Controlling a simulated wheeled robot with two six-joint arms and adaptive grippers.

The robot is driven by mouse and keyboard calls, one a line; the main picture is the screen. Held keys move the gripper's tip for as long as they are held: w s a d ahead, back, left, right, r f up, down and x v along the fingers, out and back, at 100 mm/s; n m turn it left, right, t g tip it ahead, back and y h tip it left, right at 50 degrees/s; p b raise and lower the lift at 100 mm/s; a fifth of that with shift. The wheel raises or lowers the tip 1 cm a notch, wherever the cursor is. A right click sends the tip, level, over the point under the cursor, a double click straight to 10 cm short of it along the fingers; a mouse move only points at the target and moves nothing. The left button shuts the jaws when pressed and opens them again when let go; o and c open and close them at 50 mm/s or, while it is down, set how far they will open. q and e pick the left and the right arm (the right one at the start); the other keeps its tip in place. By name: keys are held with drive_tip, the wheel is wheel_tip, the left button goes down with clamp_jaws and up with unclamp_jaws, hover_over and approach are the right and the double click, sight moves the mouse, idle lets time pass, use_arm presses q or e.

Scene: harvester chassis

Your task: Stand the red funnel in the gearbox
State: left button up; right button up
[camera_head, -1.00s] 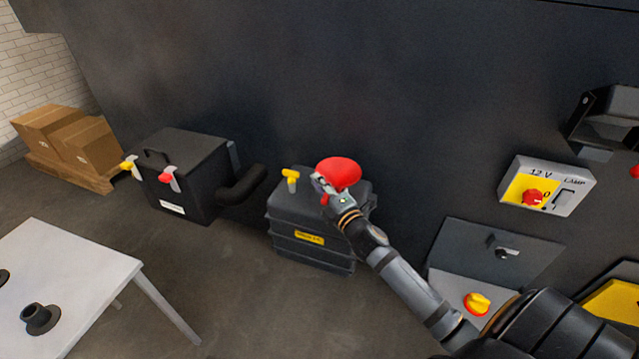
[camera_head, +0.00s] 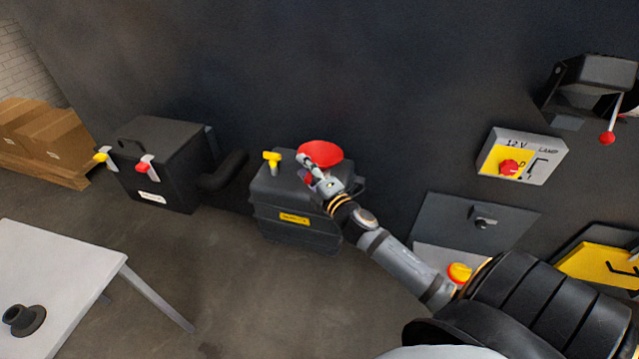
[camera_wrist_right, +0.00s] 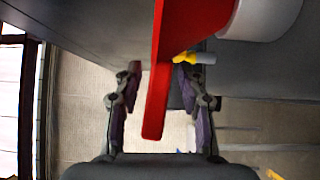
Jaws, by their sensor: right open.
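The red funnel (camera_head: 320,153) shows its wide bowl above the right part of the top of the dark gearbox (camera_head: 295,240). It looks upright, but its lower end is hidden, so I cannot tell how deep it sits. A yellow T-shaped handle (camera_head: 272,158) stands on the gearbox to the left of the funnel. My right gripper (camera_head: 312,174) is just below the bowl's near side. In the right wrist view its open fingers (camera_wrist_right: 159,98) stand on either side of a red strip of the funnel (camera_wrist_right: 158,95), with gaps on both sides. My left gripper is not in view.
A black box (camera_head: 165,170) with a red and a yellow latch and a thick pipe stands left of the gearbox. A white table (camera_head: 60,270) is at lower left. Switch panels (camera_head: 522,155) and a red-knobbed lever (camera_head: 608,137) are on the right. Floor before the gearbox is clear.

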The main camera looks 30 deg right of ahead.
drive_tip(key=s, duration=1)
drive_tip(key=shift+d+f, duration=0.1)
